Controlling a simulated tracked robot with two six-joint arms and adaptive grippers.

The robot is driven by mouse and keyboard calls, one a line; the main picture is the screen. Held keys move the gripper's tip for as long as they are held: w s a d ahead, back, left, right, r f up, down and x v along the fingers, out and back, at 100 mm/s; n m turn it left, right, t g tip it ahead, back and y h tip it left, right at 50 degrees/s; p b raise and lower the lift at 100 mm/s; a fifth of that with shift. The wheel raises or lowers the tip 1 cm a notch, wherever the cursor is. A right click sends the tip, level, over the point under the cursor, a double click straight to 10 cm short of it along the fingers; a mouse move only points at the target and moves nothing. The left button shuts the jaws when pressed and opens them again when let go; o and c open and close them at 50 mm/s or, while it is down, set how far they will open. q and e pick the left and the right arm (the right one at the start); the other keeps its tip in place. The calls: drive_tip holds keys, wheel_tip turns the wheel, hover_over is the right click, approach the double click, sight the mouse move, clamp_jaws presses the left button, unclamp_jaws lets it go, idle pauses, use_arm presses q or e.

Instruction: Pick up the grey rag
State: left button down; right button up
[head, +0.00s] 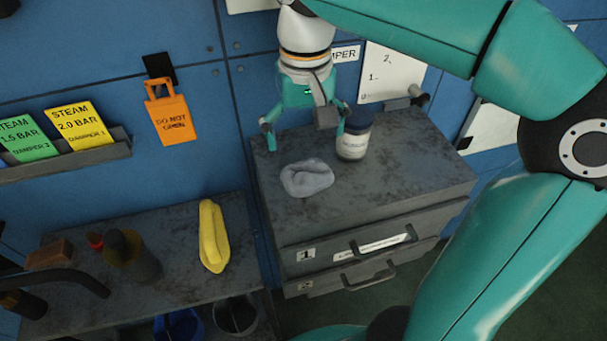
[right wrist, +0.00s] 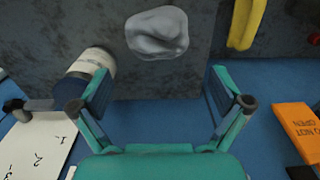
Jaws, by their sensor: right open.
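The grey rag (head: 307,178) lies crumpled on top of the drawer cabinet (head: 400,185), near its left end. It also shows in the right wrist view (right wrist: 157,33), at the top middle, beyond the fingertips. My right gripper (head: 305,130) is open and empty. It hangs behind the rag, on the wall side, with its fingers apart. In the right wrist view my right gripper (right wrist: 158,88) has a clear gap between its fingers, and they do not touch the rag. My left gripper is not in view.
A white jar with a dark lid (head: 354,138) stands on the cabinet right beside my right gripper's finger. A lower bench (head: 185,285) at left holds a yellow object (head: 212,236) and a dark bottle (head: 132,256). An orange tag (head: 169,117) hangs on the blue wall.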

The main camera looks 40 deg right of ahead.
sight(305, 169)
drive_tip(key=shift+s+a+f, duration=0.1)
drive_tip(key=shift+s+f, duration=0.05)
drive_tip(key=shift+f, duration=3.7)
drive_tip(key=c, duration=0.8)
drive_tip(key=shift+r, duration=0.1)
wheel_tip(305, 169, up, 20)
drive_tip(key=p, duration=0.3)
